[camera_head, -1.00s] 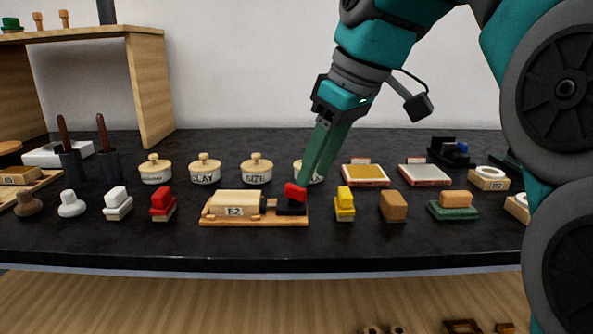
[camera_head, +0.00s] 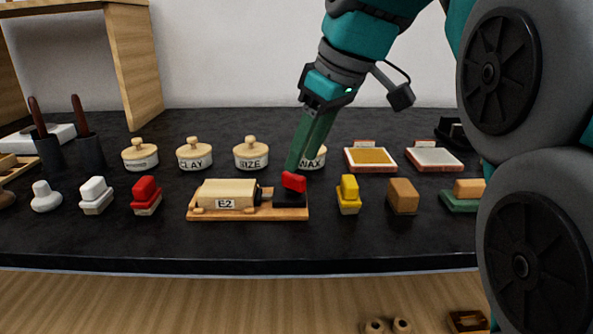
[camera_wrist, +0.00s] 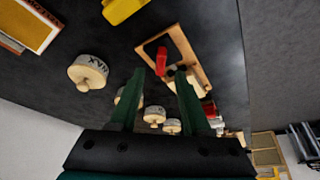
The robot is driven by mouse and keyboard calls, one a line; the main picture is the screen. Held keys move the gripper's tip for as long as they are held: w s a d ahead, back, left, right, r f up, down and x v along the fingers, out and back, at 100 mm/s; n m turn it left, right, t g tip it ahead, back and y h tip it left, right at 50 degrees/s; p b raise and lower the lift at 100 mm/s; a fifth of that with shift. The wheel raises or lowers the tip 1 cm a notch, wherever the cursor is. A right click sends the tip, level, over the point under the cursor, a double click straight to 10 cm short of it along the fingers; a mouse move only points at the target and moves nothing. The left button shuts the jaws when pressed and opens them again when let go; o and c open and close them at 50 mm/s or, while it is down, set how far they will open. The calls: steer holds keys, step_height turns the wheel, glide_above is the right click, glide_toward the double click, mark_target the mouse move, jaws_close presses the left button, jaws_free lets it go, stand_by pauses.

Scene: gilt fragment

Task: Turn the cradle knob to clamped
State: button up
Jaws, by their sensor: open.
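The cradle is a wooden board (camera_head: 250,215) near the counter's front edge. It bears a pale block labelled E2 (camera_head: 228,195) and a black mechanism (camera_head: 290,198) at its right end. The red knob (camera_head: 293,181) sits on top of that mechanism; it also shows in the wrist view (camera_wrist: 162,61). My gripper (camera_head: 292,166) comes down from the upper right, with its fingertips right by the knob. In the wrist view my gripper (camera_wrist: 159,76) is open, and the knob appears between and just beyond the fingertips. Contact cannot be told. No knob markings are readable.
A yellow-topped block (camera_head: 348,194) and a brown block (camera_head: 403,197) stand right of the cradle; a red block (camera_head: 146,195) stands left. Lidded pots, including the WAX pot (camera_head: 313,158), stand behind. Bare dark counter lies in front.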

mark_target(295, 175)
steer(key=shift+x, duration=2.15)
steer(key=shift+f, duration=0.1)
steer(key=shift+c, duration=0.4)
steer(key=shift+s, duration=0.1)
jaws_close()
